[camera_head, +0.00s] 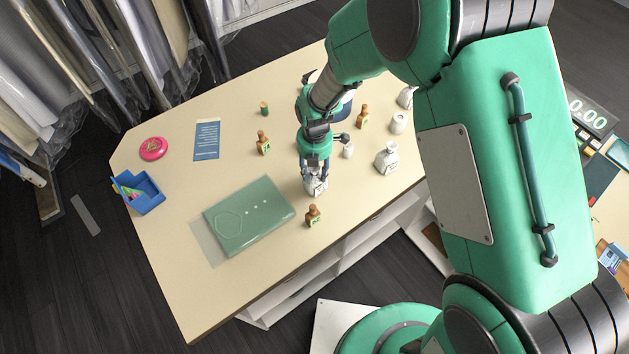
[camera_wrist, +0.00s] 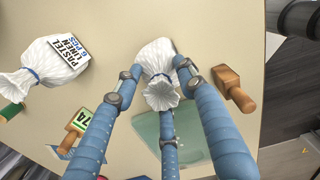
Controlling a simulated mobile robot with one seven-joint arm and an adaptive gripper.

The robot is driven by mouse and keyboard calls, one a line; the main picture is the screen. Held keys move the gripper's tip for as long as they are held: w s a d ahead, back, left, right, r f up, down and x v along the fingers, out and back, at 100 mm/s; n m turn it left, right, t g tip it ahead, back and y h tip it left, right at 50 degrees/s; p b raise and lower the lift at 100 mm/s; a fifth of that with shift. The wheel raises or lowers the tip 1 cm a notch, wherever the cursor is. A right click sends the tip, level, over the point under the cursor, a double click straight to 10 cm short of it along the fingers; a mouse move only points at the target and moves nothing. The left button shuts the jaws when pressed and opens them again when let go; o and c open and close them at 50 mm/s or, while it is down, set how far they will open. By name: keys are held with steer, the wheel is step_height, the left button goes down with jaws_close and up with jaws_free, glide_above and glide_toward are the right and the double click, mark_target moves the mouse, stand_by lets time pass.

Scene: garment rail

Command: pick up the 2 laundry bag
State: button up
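A white tied bag (camera_head: 317,188) stands on the cream table near its front edge, beside the green folded packet. In the wrist view the white bag (camera_wrist: 155,55) sits between the fingers of my gripper (camera_wrist: 160,78), its gathered neck toward the camera. The blue fingers of my gripper (camera_head: 315,168) reach down around it from above. I cannot tell whether they press on it. No number is readable on this bag. Another white bag (camera_wrist: 48,62) at the left of the wrist view has a label reading "PASTEL LINEN"; other white bags (camera_head: 387,158) (camera_head: 398,123) stand farther right on the table.
The green packet (camera_head: 248,215) lies to the left. A blue bin (camera_head: 138,193), red disc (camera_head: 153,149) and blue card (camera_head: 207,140) are farther left. Hanging garments (camera_head: 100,45) fill the back left.

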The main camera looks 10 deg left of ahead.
jaws_close()
steer(key=shift+r, duration=0.15)
step_height(320, 180, up, 10)
steer(key=shift+f, duration=0.15)
stand_by(0.7)
stand_by(0.4)
